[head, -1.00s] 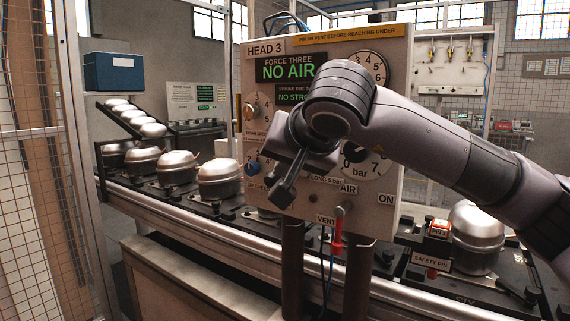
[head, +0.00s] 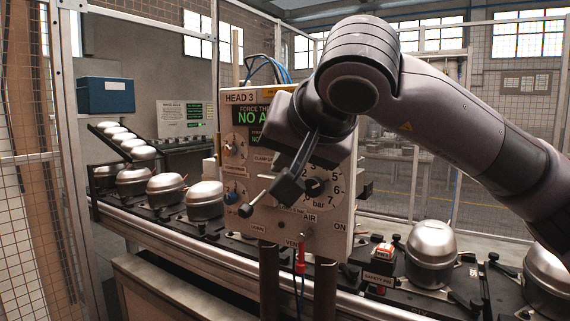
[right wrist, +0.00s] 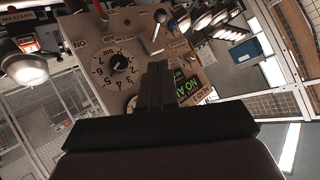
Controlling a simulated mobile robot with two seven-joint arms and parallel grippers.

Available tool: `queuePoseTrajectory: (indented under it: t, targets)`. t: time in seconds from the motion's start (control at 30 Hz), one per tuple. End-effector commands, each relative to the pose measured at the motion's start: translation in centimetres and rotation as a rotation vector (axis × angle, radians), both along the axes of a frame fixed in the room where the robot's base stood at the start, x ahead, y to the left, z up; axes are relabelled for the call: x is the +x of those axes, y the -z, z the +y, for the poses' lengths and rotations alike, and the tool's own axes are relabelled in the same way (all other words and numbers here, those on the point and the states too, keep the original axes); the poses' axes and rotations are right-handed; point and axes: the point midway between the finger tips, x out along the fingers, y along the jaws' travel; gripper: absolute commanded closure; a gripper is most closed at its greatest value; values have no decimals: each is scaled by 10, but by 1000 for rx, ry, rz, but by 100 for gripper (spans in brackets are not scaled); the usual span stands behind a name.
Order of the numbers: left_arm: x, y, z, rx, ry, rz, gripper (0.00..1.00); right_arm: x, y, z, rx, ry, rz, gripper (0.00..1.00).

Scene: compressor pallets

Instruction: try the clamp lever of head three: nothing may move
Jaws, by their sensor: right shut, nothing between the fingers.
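The head 3 panel (head: 335,225) stands at the middle of the head view, partly hidden behind my right arm. Its green display (head: 252,117) reads in part "NO A", and the pressure gauge needle (head: 313,186) shows beside my gripper. A lever with a dark ball knob (head: 245,210) sticks out at the panel's lower left; it carries no readable name. The ball (right wrist: 160,17) also shows in the right wrist view, beyond the fingertips. My right gripper (head: 284,191) is shut and empty in front of the panel; contact with the lever cannot be told. My left gripper is out of view.
Silver compressors stand on a rail line (head: 190,240) on both sides, one (head: 432,255) beside the safety pin block (head: 384,256). Mesh fencing (head: 28,100) closes the left.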

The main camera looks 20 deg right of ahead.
Motion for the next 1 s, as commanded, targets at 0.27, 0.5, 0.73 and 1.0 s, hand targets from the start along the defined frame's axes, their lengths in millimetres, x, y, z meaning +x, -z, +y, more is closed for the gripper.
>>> queuePoseTrajectory:
  t: [0.27,0.5,0.73,1.0]
  targets:
    - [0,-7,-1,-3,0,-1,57,-6,-10,2,0,-4,0,100]
    - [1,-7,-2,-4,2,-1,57,-6,-9,2,0,-4,0,100]
    - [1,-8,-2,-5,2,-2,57,-5,-6,4,9,-10,10,100]
    - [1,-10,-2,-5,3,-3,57,-15,70,67,295,-173,286,100]
